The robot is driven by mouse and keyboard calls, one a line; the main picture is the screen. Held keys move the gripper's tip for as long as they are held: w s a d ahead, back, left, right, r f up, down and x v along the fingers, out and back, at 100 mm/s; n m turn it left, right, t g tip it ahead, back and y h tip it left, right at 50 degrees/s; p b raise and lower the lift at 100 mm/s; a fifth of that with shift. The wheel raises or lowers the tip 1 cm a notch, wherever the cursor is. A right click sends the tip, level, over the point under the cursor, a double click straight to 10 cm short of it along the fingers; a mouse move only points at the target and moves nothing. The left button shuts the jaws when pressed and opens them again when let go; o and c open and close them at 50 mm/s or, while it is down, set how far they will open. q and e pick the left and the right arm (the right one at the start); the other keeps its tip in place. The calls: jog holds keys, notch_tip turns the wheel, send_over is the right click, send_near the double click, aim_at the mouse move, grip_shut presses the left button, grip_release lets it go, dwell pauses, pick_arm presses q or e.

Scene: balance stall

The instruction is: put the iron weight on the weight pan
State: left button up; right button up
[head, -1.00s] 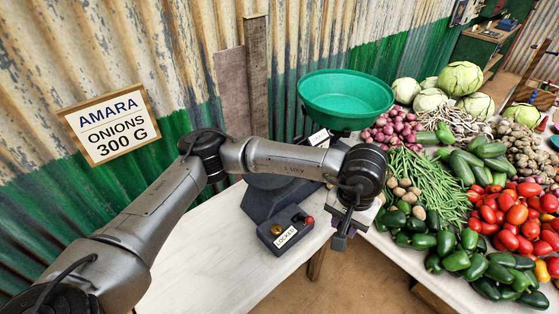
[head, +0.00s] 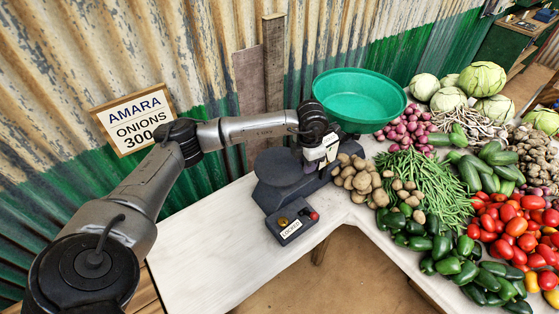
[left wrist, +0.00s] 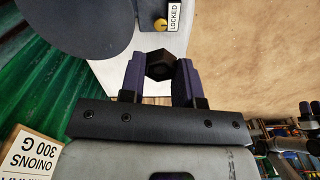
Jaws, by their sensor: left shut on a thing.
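The iron weight (left wrist: 160,64) is a dark hexagonal piece between the finger pads of my left gripper (left wrist: 159,80) in the left wrist view. The gripper is shut on it. In the head view the left gripper (head: 311,169) hangs at the right edge of the weight pan (head: 277,168), a flat dark disc on the scale. In the left wrist view the pan (left wrist: 70,25) is at upper left, apart from the weight. The weight cannot be made out clearly in the head view. My right gripper is not in view.
The scale's control box (head: 291,226) reads LOCKED and has a yellow and a red knob. A green bowl (head: 358,97) stands behind the gripper. Potatoes (head: 357,179) and other vegetables lie to the right. The white table (head: 205,250) is clear at front left.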

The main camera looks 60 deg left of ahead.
pick_arm(q)
jog(key=a+n, duration=0.2)
send_over(279, 165)
notch_tip(279, 165, down, 7)
jog(key=shift+w+r, duration=0.1)
jog(key=shift+w, duration=0.05)
jog(key=shift+f, duration=2.05)
jog(key=shift+f, duration=0.15)
jog(key=o, duration=0.9)
